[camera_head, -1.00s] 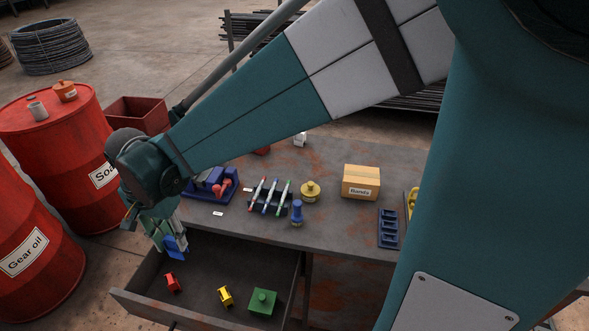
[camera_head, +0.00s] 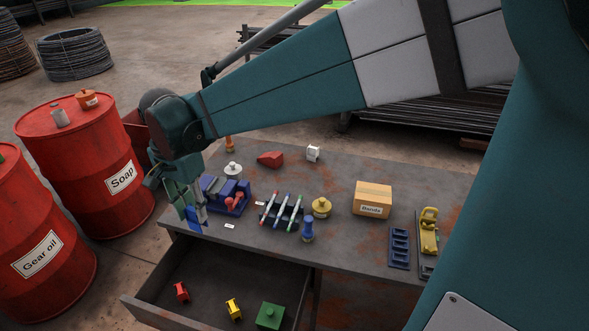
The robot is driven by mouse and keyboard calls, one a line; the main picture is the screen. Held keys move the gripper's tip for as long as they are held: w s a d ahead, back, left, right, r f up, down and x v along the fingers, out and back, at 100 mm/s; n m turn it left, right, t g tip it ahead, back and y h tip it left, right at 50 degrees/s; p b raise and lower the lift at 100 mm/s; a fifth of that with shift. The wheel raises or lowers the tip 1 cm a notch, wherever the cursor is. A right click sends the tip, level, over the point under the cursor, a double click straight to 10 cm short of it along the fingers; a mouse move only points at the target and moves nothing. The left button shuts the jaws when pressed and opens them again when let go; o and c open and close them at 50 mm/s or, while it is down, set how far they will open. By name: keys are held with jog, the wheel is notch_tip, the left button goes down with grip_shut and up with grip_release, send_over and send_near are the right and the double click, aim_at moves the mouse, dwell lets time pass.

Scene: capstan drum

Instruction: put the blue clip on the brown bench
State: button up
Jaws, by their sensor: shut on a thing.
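The blue clip (camera_head: 194,216) is held between the fingers of my gripper (camera_head: 190,204), which points down at the left end of the bench. The brown bench (camera_head: 345,240) is a grey-brown, rust-stained table across the middle of the view. The clip shows in front of the bench's left front edge, above the open drawer's back left corner. I cannot tell whether the clip touches the bench. The fingers partly hide the clip.
The open drawer (camera_head: 205,270) holds a red clip (camera_head: 181,292), a yellow clip (camera_head: 234,309) and a green block (camera_head: 270,315). A blue vise-like tool (camera_head: 228,195), a marker rack (camera_head: 281,211) and a blue piece (camera_head: 307,230) stand on the bench. A red Soap drum (camera_head: 85,165) stands left.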

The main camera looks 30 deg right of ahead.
jog(key=w+d+m+p, duration=0.2)
jog(key=w+d+m, duration=0.15)
jog(key=d, duration=0.95)
jog(key=w+d+r+m+p, duration=0.1)
jog(key=w+d+m+p, duration=0.3)
jog(key=d, duration=0.9)
jog(key=w+d+m+p, duration=0.1)
jog(key=w+d, duration=0.4)
jog(key=d, duration=0.8)
jog(key=s+d+f+m+p, duration=0.1)
jog(key=s+d+m+p, duration=0.2)
jog(key=d, duration=1)
jog(key=s+d+m+p, duration=0.15)
jog(key=s+d, duration=0.35)
jog(key=d, duration=0.8)
jog(key=s+d+f+m+p, duration=0.1)
jog(key=s+d+m, duration=0.3)
jog(key=d, duration=1)
jog(key=shift+n, duration=0.4)
jog(key=shift+s+a+f, duration=0.15)
jog(key=shift+a+f, duration=0.05)
jog(key=shift+f, duration=1)
jog(key=shift+s+a+f, duration=0.15)
jog(key=shift+f, duration=1)
jog(key=shift+f, duration=0.1)
notch_tip(320, 180, down, 6)
jog(key=shift+f, duration=0.2)
